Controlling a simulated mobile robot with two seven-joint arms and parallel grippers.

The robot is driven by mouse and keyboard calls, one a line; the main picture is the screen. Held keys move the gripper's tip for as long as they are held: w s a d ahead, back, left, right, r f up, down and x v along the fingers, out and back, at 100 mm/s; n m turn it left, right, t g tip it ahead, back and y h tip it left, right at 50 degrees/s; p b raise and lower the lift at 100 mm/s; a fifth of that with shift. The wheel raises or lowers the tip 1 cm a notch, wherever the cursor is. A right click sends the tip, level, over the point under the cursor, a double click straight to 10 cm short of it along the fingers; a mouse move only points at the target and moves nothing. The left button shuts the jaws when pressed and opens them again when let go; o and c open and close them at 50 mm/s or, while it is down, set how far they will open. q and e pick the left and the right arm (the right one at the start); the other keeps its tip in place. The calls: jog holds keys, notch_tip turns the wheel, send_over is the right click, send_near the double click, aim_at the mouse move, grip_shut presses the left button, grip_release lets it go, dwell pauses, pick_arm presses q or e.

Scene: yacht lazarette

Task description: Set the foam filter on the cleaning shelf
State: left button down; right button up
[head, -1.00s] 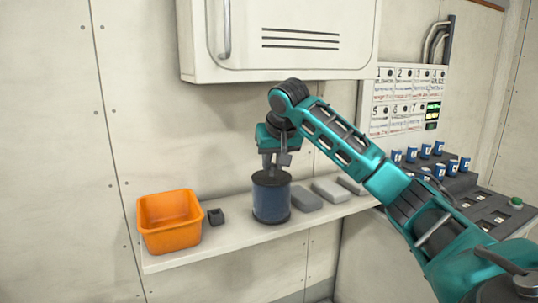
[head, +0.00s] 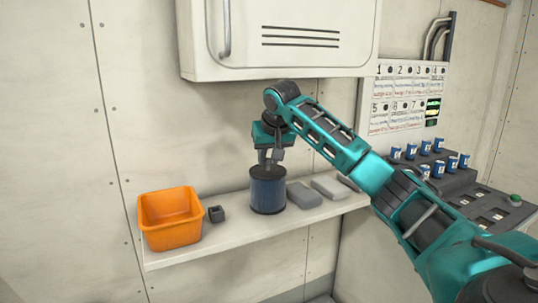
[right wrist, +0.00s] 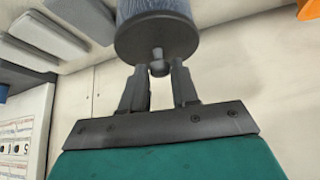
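The foam filter (head: 268,191) is a dark blue upright cylinder with dark end caps, at the middle of the white cleaning shelf (head: 203,249). In the right wrist view its end cap and small knob (right wrist: 158,66) show close up. My right gripper (head: 270,160) points down from above. My left gripper is not in view.
An orange bin (head: 170,219) and a small black block (head: 216,214) are left of the filter. Grey blocks (head: 303,195) lie close on its right. A white cabinet (head: 280,40) hangs above. A console with blue knobs (head: 450,185) stands at the right.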

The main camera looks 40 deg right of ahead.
jog(key=o, duration=0.3)
jog(key=shift+o, duration=0.2)
jog(key=v, duration=0.7)
jog(key=shift+r, duration=0.35)
jog(key=shift+s+a+f, duration=0.1)
jog(key=shift+s, duration=0.05)
